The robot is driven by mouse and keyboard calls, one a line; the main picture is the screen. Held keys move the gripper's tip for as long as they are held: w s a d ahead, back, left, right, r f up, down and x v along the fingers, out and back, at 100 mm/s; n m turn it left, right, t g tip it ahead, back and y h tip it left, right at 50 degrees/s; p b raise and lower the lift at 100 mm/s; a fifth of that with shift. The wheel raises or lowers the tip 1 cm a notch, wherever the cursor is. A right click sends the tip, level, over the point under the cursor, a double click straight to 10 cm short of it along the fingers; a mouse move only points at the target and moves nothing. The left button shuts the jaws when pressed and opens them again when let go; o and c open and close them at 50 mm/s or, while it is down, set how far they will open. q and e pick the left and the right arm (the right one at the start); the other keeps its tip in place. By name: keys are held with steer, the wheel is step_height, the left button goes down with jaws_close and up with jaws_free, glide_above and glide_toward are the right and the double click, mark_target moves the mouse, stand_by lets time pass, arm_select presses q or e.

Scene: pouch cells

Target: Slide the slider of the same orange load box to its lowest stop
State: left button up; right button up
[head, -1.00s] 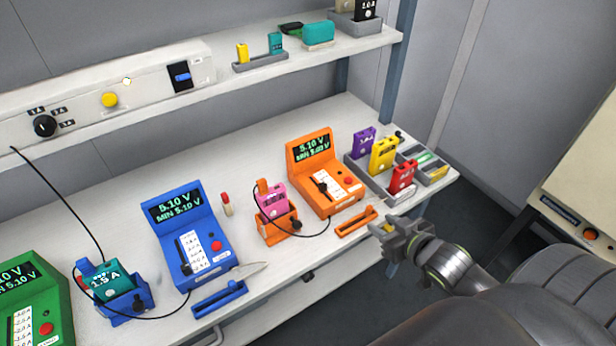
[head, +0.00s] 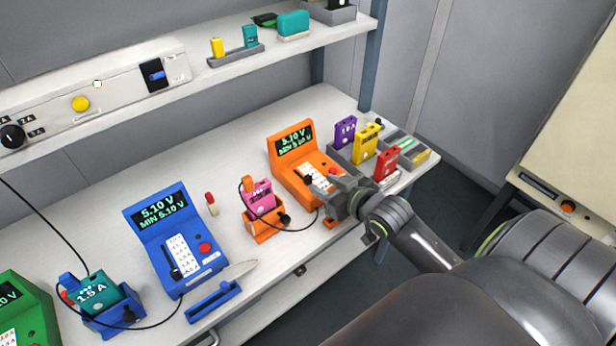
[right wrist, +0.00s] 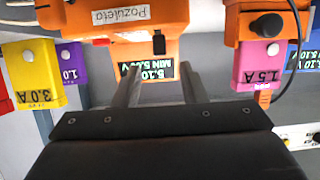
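The orange load box (head: 284,172) stands on the bench, its lit screen (head: 292,141) facing me. Its dark slider knob (head: 308,180) shows beside the white scale (head: 313,172); its exact stop cannot be told, as my gripper hides the lower front. My right gripper (head: 331,184) is at the front lower right of this box. In the right wrist view, which is upside down, its two fingers (right wrist: 158,88) are apart with nothing between them, and the box's screen (right wrist: 158,70) shows beyond them. My left gripper is not in view.
A pink cell (head: 258,195) sits in an orange holder (head: 264,232) left of the box, with a black cable. Purple, yellow (head: 366,143) and red cells stand in a grey tray to the right. A blue load box (head: 183,262) stands further left.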

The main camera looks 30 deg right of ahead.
mark_target(310, 178)
steer(key=x, duration=0.7)
steer(key=shift+w+f, duration=0.1)
steer(key=shift+w, duration=0.2)
jaws_close()
steer(key=shift+s, duration=0.1)
